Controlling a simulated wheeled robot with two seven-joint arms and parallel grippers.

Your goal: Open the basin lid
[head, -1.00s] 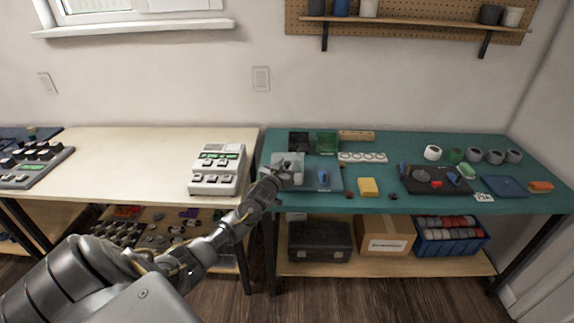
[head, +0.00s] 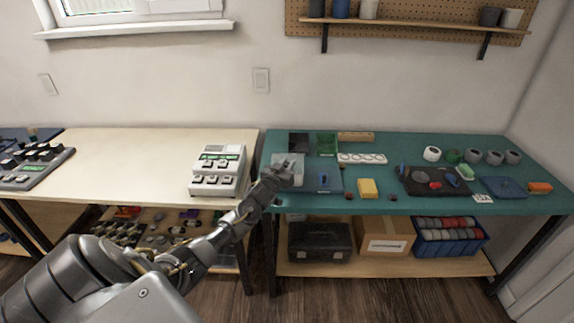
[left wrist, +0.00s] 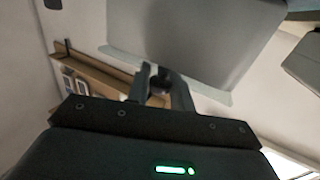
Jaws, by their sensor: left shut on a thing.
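A pale grey translucent panel, the basin lid (head: 291,158), shows at the left end of the teal mat. My left gripper (head: 285,178) is in front of it and hides part of it. In the left wrist view the lid (left wrist: 200,35) is a large flat grey plate with a pale edge, tilted across the top. The fingers of my left gripper (left wrist: 158,88) are shut on a dark round knob (left wrist: 160,82) by the plate's lower edge. The basin below is mostly hidden by the gripper and lid, so I cannot tell how wide the gap is. My right gripper is not in view.
A blue tray (head: 330,185) stands right beside the lid, with black and green bins (head: 327,138) behind. A yellow sponge (head: 368,187) and a dark mat (head: 415,190) lie further right. A white keyed device (head: 217,178) stands on the pale table at left.

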